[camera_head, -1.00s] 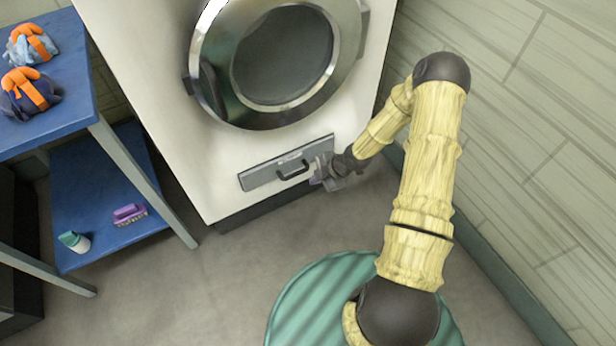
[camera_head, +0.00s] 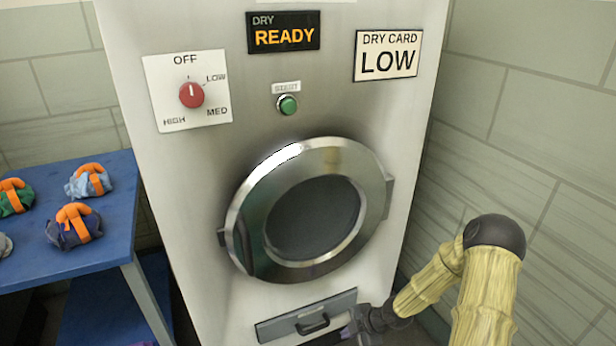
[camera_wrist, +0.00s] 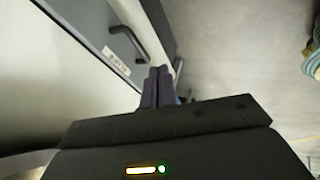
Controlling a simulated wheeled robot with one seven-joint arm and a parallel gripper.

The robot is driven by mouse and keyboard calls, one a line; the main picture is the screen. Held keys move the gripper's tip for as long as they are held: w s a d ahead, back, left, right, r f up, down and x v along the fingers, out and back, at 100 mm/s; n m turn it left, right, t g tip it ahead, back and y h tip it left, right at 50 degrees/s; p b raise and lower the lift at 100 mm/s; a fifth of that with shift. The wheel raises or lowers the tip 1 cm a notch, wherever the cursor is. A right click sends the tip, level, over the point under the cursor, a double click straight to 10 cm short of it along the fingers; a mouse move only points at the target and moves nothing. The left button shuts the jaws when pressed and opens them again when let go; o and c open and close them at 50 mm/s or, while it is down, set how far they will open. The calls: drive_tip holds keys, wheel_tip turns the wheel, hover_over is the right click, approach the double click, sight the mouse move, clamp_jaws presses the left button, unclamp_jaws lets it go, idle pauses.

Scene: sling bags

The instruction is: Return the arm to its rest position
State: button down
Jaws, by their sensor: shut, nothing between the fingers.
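My gripper (camera_head: 350,333) is low at the front of the dryer (camera_head: 190,215), beside the right part of the drawer panel (camera_head: 277,331) with its dark handle (camera_head: 312,323). In the wrist view my gripper (camera_wrist: 155,75) has its two dark fingers together with nothing between them. The same drawer handle (camera_wrist: 128,42) shows just beyond and left of the fingertips, apart from them in the picture. My arm reaches in from the lower right and is bent at a dark joint. The gripper's lower part is cut off in the head view.
The dryer's round door (camera_head: 310,215) is shut. Its dial (camera_head: 191,95) points to OFF, and the display (camera_head: 283,33) reads DRY READY. A card (camera_head: 387,54) reads DRY CARD LOW. A blue table (camera_head: 110,235) with several sling bags stands left. A tiled wall is at right.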

drive_tip(key=s+d+r+m+h, duration=0.1)
drive_tip(key=s+r+m+h, duration=0.2)
drive_tip(key=r+m, duration=0.35)
drive_tip(key=s+d+r+m+h, duration=0.2)
drive_tip(key=s+r+m, duration=0.15)
drive_tip(key=r, duration=0.65)
drive_tip(key=s+a+r+m, duration=0.4)
drive_tip(key=s+r+m, duration=0.5)
drive_tip(key=r+m, duration=0.1)
wheel_tip(320, 180, up, 34)
drive_tip(key=p, duration=3.4)
drive_tip(key=shift+m+g+h, duration=0.3)
drive_tip(key=shift+g, duration=0.1)
drive_tip(key=shift+d+f, duration=0.1)
